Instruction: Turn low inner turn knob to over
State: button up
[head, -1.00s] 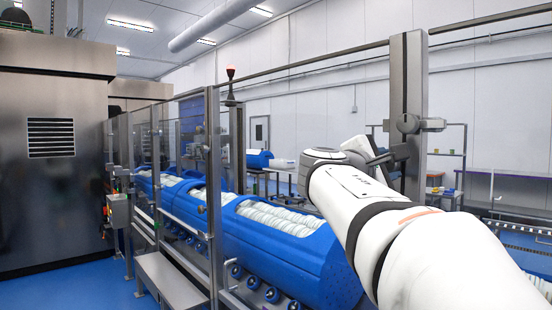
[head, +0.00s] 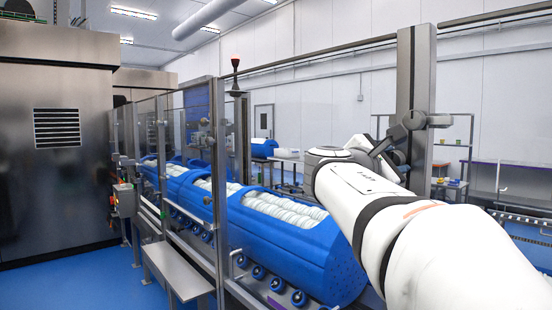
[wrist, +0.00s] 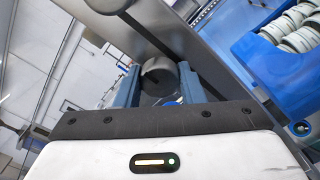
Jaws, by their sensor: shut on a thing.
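In the wrist view, a dark grey round knob (wrist: 158,77) sits at a metal bar, between the two blue-grey fingers of my gripper (wrist: 159,70). The fingers are shut on the knob, one on each side. In the head view, my arm reaches to a tall steel post (head: 415,75). A grey clamp fitting (head: 414,121) sits on this post, just above my wrist. My gripper's fingers and the held knob are hard to make out there, close to the post and partly hidden by my arm. The knob's exact turn position cannot be told.
A long blue tub carrier (head: 290,245) with white rolls lies left of my arm, beside a clear-panelled guard fence (head: 220,150). A metal step (head: 178,270) stands in front. A large steel cabinet (head: 55,180) is at the left. Blue floor is free at the lower left.

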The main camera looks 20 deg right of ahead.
jog(key=shift+f, duration=0.1)
jog(key=o, duration=0.8)
jog(key=shift+a, duration=0.2)
jog(key=shift+o, duration=1)
jog(key=shift+d, duration=0.1)
jog(key=b+v, duration=0.1)
jog(key=v, duration=0.7)
jog(key=shift+d, duration=0.1)
